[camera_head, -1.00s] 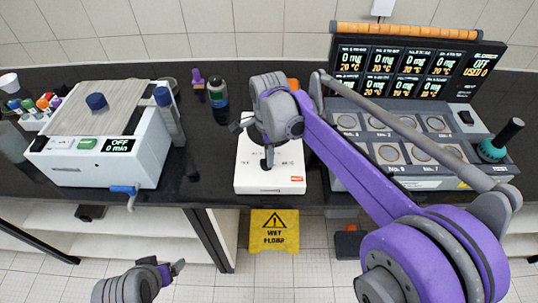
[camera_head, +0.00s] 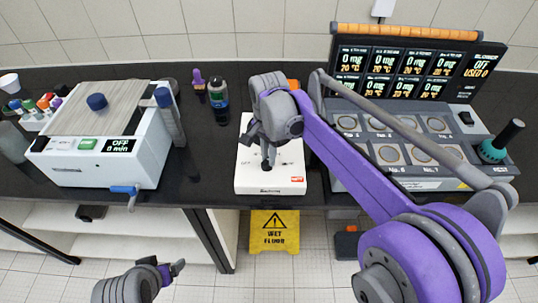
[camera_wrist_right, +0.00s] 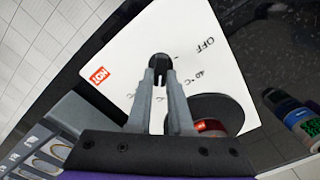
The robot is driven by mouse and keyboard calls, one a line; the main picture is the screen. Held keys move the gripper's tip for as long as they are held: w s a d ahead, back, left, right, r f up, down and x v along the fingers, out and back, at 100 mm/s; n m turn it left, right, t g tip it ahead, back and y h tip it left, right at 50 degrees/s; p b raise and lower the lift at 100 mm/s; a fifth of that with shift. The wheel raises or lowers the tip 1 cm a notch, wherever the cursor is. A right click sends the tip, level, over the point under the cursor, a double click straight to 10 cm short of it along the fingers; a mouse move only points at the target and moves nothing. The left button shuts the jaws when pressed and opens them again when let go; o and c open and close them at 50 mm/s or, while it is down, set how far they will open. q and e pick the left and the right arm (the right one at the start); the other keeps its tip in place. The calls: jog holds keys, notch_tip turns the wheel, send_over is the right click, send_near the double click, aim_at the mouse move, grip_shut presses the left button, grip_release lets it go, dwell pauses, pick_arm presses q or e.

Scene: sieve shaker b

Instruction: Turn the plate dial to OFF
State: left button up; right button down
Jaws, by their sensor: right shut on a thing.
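The white hot plate (camera_head: 246,184) stands near the front edge of the dark bench in the head view. Its white panel (camera_wrist_right: 200,65) fills the middle of the right wrist view, with OFF, 40 °C and a red HOT label printed on it. The small black plate dial (camera_wrist_right: 158,60) sits between the fingertips of my right gripper (camera_wrist_right: 159,76), which is shut on it. In the head view my right gripper (camera_head: 266,160) reaches down to the panel, and its wrist hides part of the plate. The dial's pointer is hard to read. My left gripper (camera_head: 165,270) hangs low in front of the bench, empty.
A white box machine (camera_head: 95,160) with a blue crank stands at left. A yellow wet-floor sign (camera_head: 274,236) is below the bench edge.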

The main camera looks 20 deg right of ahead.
jog(key=n, duration=0.5)
jog(key=shift+w+a+n, duration=0.15)
jog(key=shift+n, duration=0.25)
jog(key=n, duration=0.6)
jog(key=shift+a, duration=0.15)
jog(key=n, duration=0.6)
jog(key=shift+a+n, duration=0.2)
jog(key=shift+n, duration=0.1)
jog(key=shift+a+n, duration=0.1)
jog(key=shift+n, duration=2.5)
jog(key=c, duration=0.8)
grip_release()
